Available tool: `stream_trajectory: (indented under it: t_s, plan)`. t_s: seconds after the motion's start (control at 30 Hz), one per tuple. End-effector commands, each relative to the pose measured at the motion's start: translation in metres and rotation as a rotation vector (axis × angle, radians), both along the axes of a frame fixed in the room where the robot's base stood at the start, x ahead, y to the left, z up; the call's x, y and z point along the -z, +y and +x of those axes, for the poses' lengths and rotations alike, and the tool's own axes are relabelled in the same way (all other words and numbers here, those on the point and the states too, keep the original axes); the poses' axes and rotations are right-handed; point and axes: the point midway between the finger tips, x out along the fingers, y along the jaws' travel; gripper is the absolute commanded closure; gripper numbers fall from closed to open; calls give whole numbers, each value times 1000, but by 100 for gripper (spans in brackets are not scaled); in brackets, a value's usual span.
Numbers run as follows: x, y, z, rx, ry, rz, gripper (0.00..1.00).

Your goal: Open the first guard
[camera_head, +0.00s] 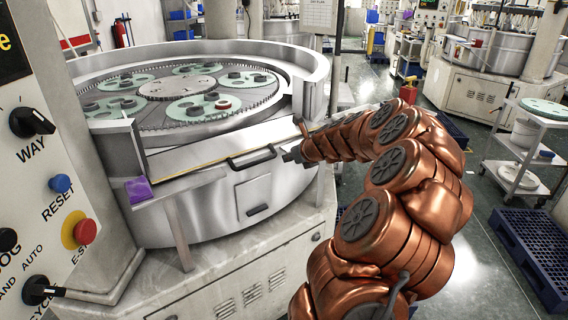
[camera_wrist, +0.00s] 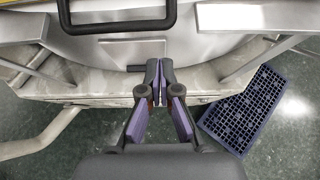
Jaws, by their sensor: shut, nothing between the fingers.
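The guard (camera_head: 195,155) is a flat metal panel with a yellow edge line across the front of the round lapping machine (camera_head: 230,215). A black bar handle (camera_head: 254,162) is fixed to its front edge. The handle also shows at the top of the wrist view (camera_wrist: 117,28). My gripper (camera_head: 290,156) is just right of the handle in the head view and apart from it. In the wrist view my gripper (camera_wrist: 159,64) has its purple-padded fingers together and empty, below and right of the handle.
A control panel (camera_head: 45,190) with knobs and a red stop button stands close at left. A blue pallet (camera_head: 530,250) and a white cart (camera_head: 515,170) stand at right. The round plate (camera_head: 180,90) carries several discs.

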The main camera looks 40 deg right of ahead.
Motion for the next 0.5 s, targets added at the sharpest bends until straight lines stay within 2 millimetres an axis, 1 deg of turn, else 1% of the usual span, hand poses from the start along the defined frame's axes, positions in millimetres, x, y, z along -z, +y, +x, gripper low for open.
stream_trajectory:
  t_s: [0.03, 0.2, 0.5]
  plan:
    - [-4, 0, -5, 1, -2, -2, 100]
    - [-13, 1, -15, 2, 0, -1, 100]
    - [-16, 2, -19, 2, 1, 1, 100]
